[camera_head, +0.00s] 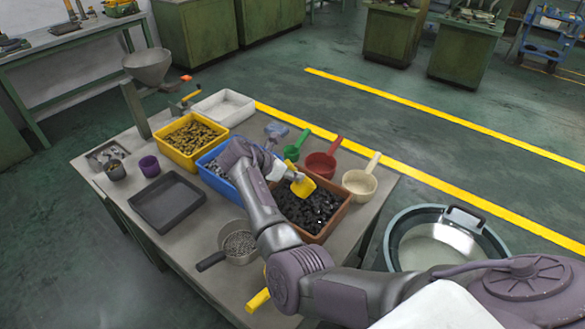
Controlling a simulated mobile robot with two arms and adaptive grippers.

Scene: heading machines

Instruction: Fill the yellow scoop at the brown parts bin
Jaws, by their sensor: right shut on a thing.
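The brown parts bin (333,222) stands on the table and holds a heap of black parts (312,211). My right arm reaches in from the right and bends over the table. My right gripper (287,173) is shut on the yellow scoop (303,187), above the back left part of the bin. I cannot tell whether the scoop touches the parts, and its inside is not clear. My left gripper is not in view.
A blue bin (208,172), partly behind my arm, and a yellow bin (182,154) stand to the left. Green (291,153), red (320,166) and cream (359,184) scoops lie behind the brown bin. A grey tray (168,203) is left; a round tub (392,238) is right.

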